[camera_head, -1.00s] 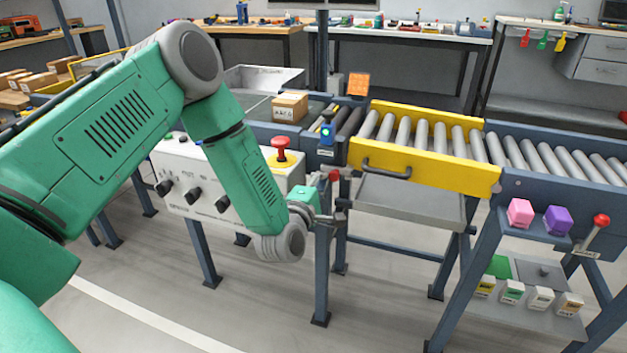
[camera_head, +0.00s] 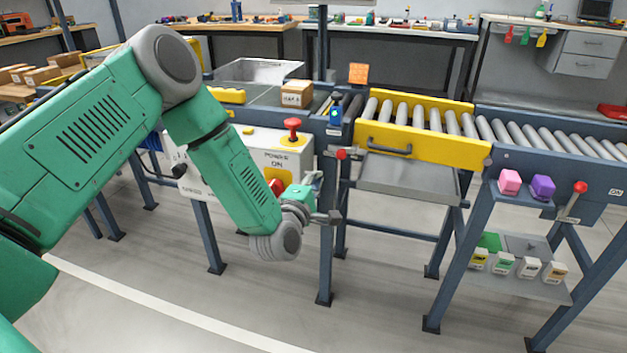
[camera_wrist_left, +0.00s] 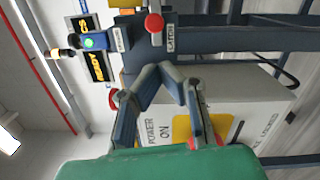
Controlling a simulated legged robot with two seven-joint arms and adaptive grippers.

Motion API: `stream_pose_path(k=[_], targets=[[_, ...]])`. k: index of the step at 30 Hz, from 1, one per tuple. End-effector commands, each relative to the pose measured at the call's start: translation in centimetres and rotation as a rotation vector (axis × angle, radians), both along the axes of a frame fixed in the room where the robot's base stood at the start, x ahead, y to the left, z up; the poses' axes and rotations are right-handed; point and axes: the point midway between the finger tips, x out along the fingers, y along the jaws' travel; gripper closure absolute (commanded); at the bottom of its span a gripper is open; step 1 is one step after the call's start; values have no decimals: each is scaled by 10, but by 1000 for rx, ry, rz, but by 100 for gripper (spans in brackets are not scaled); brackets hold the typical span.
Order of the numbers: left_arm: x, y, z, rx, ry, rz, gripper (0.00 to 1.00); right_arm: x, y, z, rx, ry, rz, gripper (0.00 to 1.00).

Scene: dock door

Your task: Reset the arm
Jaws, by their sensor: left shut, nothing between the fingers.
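My left gripper (camera_head: 328,214) is shut and empty, at the end of my green left arm in the head view. It hangs in front of the white control box (camera_head: 292,158) and just below a red-knobbed lever (camera_head: 341,155) on the conveyor frame. In the left wrist view its fingers (camera_wrist_left: 170,75) slant toward each other in front of the box's "POWER ON" panel (camera_wrist_left: 158,128), with the red knob (camera_wrist_left: 154,23) beyond them. Nothing is held. My forearm hides part of the box. My right gripper is not in view.
A roller conveyor (camera_head: 413,117) with a yellow gate (camera_head: 420,144) runs to the right. A red mushroom button (camera_head: 292,124) tops the box. A small carton (camera_head: 297,93) sits behind. A stand holds pink (camera_head: 510,181) and purple (camera_head: 542,186) blocks. Open floor (camera_head: 385,300) lies in front.

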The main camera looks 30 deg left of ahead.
Motion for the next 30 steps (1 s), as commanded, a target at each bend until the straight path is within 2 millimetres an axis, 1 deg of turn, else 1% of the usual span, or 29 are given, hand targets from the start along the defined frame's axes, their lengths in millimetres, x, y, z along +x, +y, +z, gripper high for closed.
stream_pose_path(k=[17,20,23,24,26,27,29,30], targets=[[1,-1,0,0,0,-1,100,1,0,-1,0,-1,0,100],[-5,-9,-7,35,44,-23,100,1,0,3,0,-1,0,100],[-24,-30,-30,152,179,-96,100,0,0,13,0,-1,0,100],[-38,-42,-44,225,258,-146,100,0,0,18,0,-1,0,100],[-67,-59,-68,360,393,-239,100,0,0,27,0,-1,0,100],[-91,-70,-84,458,488,-312,100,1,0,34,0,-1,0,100],[-131,-80,-106,608,623,-435,100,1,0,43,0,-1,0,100],[-159,-84,-119,707,707,-522,100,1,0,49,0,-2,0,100]])
